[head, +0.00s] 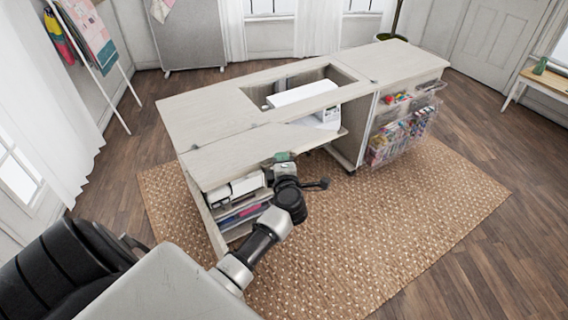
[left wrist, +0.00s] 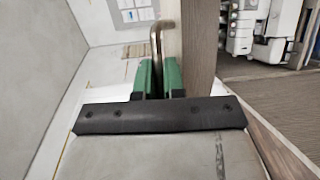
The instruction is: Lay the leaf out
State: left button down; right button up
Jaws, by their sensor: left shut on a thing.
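The sewing cabinet (head: 200,105) has a pale wooden top. Its leaf (head: 225,160) is a pale panel along the near side, joined at the top's near edge, standing out over the open shelves. It looks close to level, but I cannot tell its exact tilt. My left gripper (head: 284,158) is at the leaf's near edge. In the left wrist view its green fingertips (left wrist: 158,78) are shut around a thin metal handle (left wrist: 156,42) beside a wooden panel edge (left wrist: 198,45). My right gripper is not in view.
A white sewing machine (head: 302,93) sits in the top's opening. Shelves (head: 238,210) below the leaf hold a white machine and coloured items. A door with clear bins (head: 400,135) stands at the right. The woven rug (head: 400,230) is clear in front.

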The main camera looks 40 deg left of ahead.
pick_arm(q)
jog(key=shift+w+a+r, duration=0.1)
jog(key=shift+a+r, duration=0.15)
jog(key=shift+r, duration=0.25)
jog(key=c, duration=1.2)
grip_release()
jog(key=shift+c, duration=0.2)
jog(key=shift+d, duration=0.1)
